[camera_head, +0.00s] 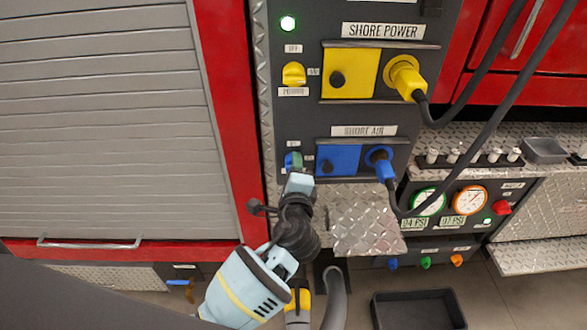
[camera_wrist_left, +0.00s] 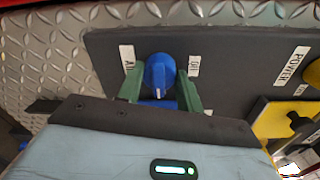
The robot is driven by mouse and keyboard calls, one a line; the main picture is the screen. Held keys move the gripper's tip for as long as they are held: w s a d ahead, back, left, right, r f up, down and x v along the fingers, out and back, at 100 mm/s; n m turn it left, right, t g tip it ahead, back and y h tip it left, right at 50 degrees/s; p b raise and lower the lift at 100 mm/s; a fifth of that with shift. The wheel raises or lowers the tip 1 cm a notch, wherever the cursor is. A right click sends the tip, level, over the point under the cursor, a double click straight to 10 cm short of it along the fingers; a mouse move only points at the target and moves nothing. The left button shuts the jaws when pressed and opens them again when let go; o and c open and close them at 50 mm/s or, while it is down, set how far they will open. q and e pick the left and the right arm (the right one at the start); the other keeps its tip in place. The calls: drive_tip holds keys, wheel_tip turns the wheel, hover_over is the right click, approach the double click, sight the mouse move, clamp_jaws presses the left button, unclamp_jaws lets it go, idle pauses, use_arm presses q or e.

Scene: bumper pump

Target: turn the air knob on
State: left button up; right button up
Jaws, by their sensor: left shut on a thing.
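The blue air knob (camera_wrist_left: 159,75) sits on the dark panel between an "AIR" label and an "OFF" label in the left wrist view. Its white pointer mark faces down toward my gripper in that view. My left gripper (camera_wrist_left: 160,92) has its green fingers on either side of the knob and is shut on it. In the head view my left gripper (camera_head: 293,164) reaches the knob from below, and the gripper mostly hides the knob. My right gripper is not in view.
Right of the knob are the blue shore air cover (camera_head: 338,160) and a blue plug (camera_head: 382,165) with a hanging cable. Above are the yellow power knob (camera_head: 293,74), a yellow plug (camera_head: 405,78) and a lit green lamp (camera_head: 288,23). Gauges (camera_head: 470,200) stand at the right.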

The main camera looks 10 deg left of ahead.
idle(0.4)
use_arm(q)
drive_tip(key=o, duration=1)
